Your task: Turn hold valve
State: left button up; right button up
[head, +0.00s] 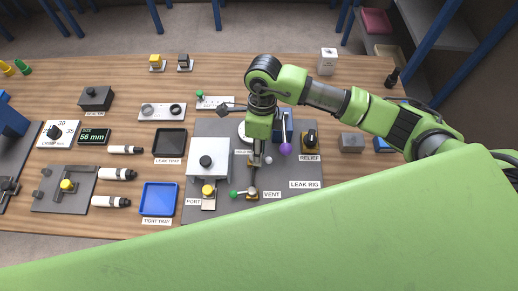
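The leak rig (309,170) is a dark grey plate on the wooden bench. A partly hidden label starting "HOLD" (242,152) sits left of the hold valve spot. My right wrist hangs over this spot, and my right gripper (257,154) shows small and narrow below it. The hold valve is mostly covered, so its handle angle and any contact are unclear. A small pale ball (268,160) shows just right of the gripper. Whether the fingers are open or shut cannot be made out. My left gripper is not in view.
A purple-ball lever (285,149) and the relief knob (310,138) stand close to the right. The green-ball vent lever (235,194) is below. A white box (207,160) stands left. My large green link covers the lower front.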

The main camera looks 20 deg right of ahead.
jog(key=shift+f, duration=0.35)
grip_shut()
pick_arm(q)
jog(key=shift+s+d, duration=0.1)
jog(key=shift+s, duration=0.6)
